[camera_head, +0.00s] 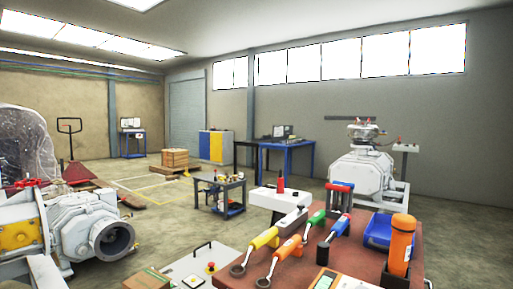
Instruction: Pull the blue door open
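A low cabinet with blue and yellow front panels (216,146) stands far off against the back wall, left of the middle in the head camera view. Its blue panel (204,145) looks shut, and it is too small to make out a handle. No other blue door is clear to see. My gripper is not visible in this view, so I cannot tell its state.
A brown worktable (395,245) with wrenches, a blue bin (380,229) and an orange cylinder (401,240) fills the near right. A grey machine (85,230) stands near left. A tool cart (207,195) and pallet with boxes (175,159) stand before the cabinet. Open floor lies between.

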